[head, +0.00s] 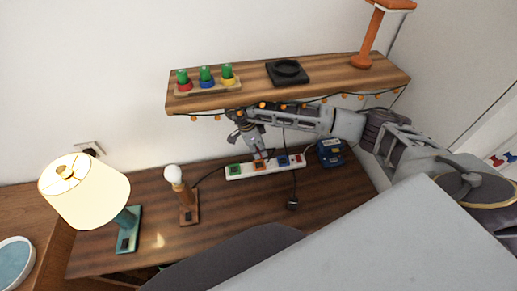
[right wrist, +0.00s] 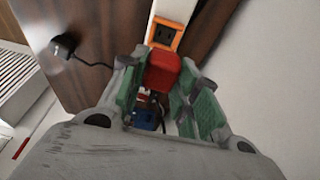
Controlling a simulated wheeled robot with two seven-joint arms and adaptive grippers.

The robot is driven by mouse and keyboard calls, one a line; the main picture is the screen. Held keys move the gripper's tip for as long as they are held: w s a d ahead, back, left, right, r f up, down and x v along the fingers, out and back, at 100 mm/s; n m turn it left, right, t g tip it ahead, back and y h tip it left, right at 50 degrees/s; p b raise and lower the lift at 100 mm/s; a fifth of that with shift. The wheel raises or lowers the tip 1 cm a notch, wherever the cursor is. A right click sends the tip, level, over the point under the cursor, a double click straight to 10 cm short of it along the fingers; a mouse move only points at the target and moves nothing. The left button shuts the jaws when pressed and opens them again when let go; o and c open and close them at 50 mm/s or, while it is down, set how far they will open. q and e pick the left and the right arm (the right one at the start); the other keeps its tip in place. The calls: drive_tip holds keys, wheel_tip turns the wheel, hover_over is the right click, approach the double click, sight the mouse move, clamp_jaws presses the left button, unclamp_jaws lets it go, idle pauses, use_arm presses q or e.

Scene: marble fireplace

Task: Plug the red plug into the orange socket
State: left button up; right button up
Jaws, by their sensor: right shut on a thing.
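The power strip (head: 276,170) lies on the wooden desk under the shelf, with green, orange and blue sockets. The orange socket (head: 260,165) is the middle coloured one; it also shows in the right wrist view (right wrist: 165,34) with its dark slots visible. My right gripper (head: 258,151) is above the strip, by the orange socket. In the right wrist view its green-padded fingers are shut on the red plug (right wrist: 163,72). The plug's outer end lies just short of the orange socket in that view; its prongs are hidden, and I cannot tell the gap. My left gripper is out of view.
The shelf (head: 300,78) with a string of lights hangs above my right arm. A blue box (head: 331,153) stands right of the strip. A black plug (head: 293,204) lies in front. A bulb lamp (head: 186,204) and a shaded lamp (head: 84,190) stand left.

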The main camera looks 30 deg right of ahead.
drive_tip(key=shift+f, duration=0.2)
drive_tip(key=shift+f+b, duration=1.55)
drive_tip(key=shift+f, duration=1.1)
drive_tip(key=shift+b, duration=0.45)
idle(1.0)
drive_tip(key=shift+f+b, duration=0.45)
drive_tip(key=shift+f, duration=0.15)
idle(0.5)
drive_tip(key=o, duration=1.1)
drive_tip(key=shift+r, duration=0.15)
